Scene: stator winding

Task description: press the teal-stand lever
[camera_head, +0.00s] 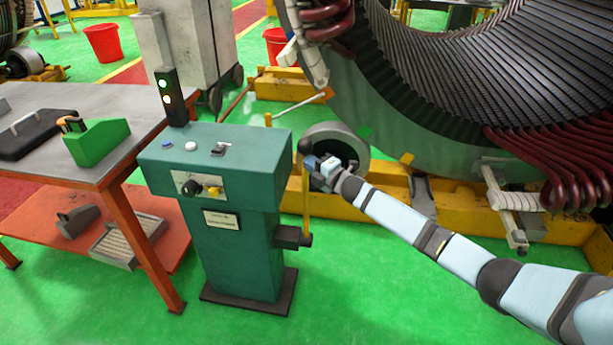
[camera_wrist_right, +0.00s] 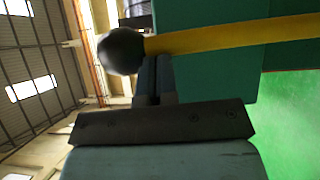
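The teal stand (camera_head: 235,225) is left of centre in the head view. Its lever (camera_head: 307,200) is a yellow rod with a black ball knob on top, upright at the stand's right side. My right gripper (camera_head: 312,163) is beside the lever's upper end, just below the knob. In the right wrist view, the yellow lever (camera_wrist_right: 215,40) and its black ball cross in front of my right gripper's dark fingers (camera_wrist_right: 152,75). The fingers look closed together, with nothing visible between them. Whether they touch the rod is unclear. My left gripper is out of view.
A signal light (camera_head: 168,95) stands behind the stand's top, with buttons and a knob panel on it. A workbench (camera_head: 105,97) with a green block (camera_head: 98,143) is at left. A large stator (camera_head: 440,100) on yellow supports (camera_head: 375,215) is at right. Green floor is clear in front.

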